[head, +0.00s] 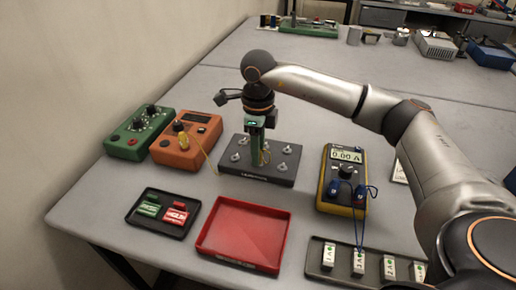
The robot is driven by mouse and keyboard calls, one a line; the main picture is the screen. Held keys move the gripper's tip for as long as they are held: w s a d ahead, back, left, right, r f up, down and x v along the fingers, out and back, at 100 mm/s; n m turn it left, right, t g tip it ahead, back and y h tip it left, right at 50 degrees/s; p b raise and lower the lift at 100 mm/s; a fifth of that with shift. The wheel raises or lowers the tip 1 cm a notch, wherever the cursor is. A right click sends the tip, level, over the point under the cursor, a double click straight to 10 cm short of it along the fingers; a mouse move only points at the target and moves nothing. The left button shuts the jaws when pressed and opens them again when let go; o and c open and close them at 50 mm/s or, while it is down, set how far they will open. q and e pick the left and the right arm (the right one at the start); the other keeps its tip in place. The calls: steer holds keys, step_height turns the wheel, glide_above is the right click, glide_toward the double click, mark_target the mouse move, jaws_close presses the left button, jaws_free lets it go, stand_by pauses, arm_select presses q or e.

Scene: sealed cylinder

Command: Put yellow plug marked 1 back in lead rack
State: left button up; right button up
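A yellow plug (180,127) sits on the top of the orange meter box (187,152), and a thin yellow lead runs from it down to the right. Its marking is too small to read. My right gripper (257,128) points down over a dark base with several silver posts (240,172), well to the right of the plug. A green upright piece (257,150) shows at and below its fingertips; whether the fingers grip it is unclear. I cannot tell for sure which thing is the lead rack. My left gripper is out of view.
A green box with knobs (138,138) stands left of the orange one. In front are a black tray with green and red pieces (139,222), an empty red tray (258,206), a yellow multimeter (330,205) and a dark tray of white blocks (315,262).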

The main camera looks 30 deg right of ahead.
steer(key=o, duration=0.3)
step_height(320, 180, up, 13)
steer(key=shift+f, duration=0.2)
stand_by(0.3)
stand_by(0.5)
